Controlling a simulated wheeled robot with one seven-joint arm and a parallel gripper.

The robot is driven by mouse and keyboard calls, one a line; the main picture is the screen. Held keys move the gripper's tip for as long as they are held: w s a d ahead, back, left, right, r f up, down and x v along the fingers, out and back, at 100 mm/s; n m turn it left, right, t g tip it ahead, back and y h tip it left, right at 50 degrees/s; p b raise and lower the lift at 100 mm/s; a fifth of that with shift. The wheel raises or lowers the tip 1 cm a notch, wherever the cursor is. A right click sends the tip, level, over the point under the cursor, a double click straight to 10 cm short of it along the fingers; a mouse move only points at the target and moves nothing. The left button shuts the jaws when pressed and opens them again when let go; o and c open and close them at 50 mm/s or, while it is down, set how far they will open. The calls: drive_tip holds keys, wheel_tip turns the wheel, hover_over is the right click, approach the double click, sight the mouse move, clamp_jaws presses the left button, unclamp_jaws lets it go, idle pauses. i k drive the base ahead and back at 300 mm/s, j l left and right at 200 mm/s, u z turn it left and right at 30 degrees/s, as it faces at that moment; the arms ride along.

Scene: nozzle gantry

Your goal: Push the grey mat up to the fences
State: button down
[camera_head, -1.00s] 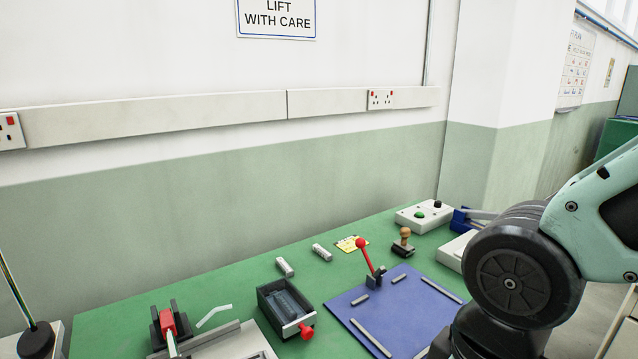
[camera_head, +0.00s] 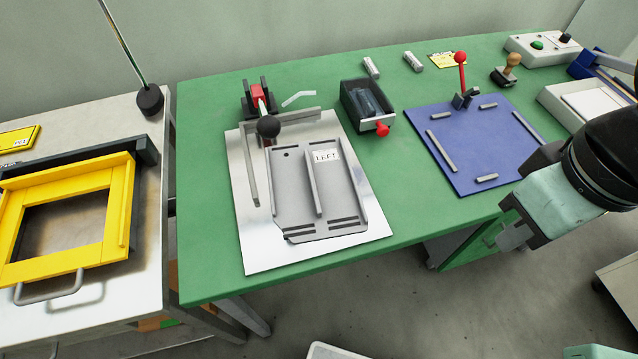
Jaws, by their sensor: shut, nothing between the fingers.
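The grey mat (camera_head: 293,196) lies on a bright metal plate (camera_head: 258,247) in the middle of the head view. It has raised ribs, dark slots and a white "LEFT" label. One grey fence (camera_head: 250,172) runs along its left side, with a strip of plate showing between them. My gripper (camera_head: 509,238) is shut and empty at the right, well away from the mat, near the table's front edge.
A toggle clamp with a black knob (camera_head: 268,127) reaches over the back fence. Right of the plate stand a dark box with a red knob (camera_head: 382,129) and a blue board (camera_head: 466,170) with grey bars. Green table (camera_head: 408,210) lies clear between plate and board.

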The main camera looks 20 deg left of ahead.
sight(315, 194)
drive_tip(key=k+j+z, duration=0.2)
drive_tip(key=j+z, duration=0.15)
drive_tip(key=k+j+z, duration=0.2)
drive_tip(key=j+z, duration=0.2)
drive_tip(key=k+j+z, duration=0.35)
drive_tip(key=i, duration=0.05)
